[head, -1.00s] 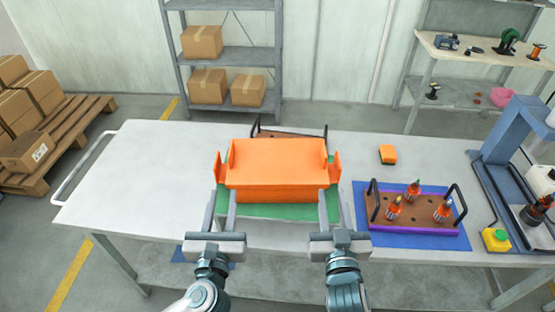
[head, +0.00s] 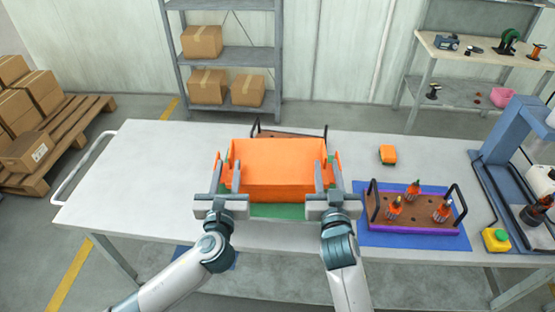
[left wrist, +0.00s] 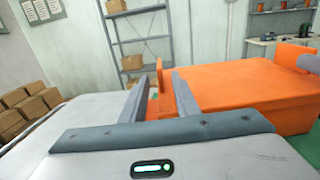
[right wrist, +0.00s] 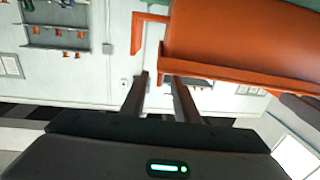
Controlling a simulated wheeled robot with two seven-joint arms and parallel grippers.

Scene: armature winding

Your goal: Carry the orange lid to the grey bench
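The orange lid (head: 280,160) is a wide block with upright handles at both ends. It rests over a green surface (head: 277,211) on the light grey bench (head: 135,180). My left gripper (head: 226,176) is at the lid's left end, its fingers apart with the left handle between them. In the left wrist view the lid (left wrist: 240,85) is right of the fingers. My right gripper (head: 326,176) is at the lid's right end, fingers apart. The right wrist view shows the lid (right wrist: 240,40) and its handle beyond the fingertips; I cannot tell whether the handle is between them.
Behind the lid is a brown tray with black handles (head: 290,134). To the right, a brown tray (head: 410,215) with several orange-and-black parts stands on a blue mat (head: 380,238). An orange block (head: 388,154) lies behind it. The bench's left part is clear.

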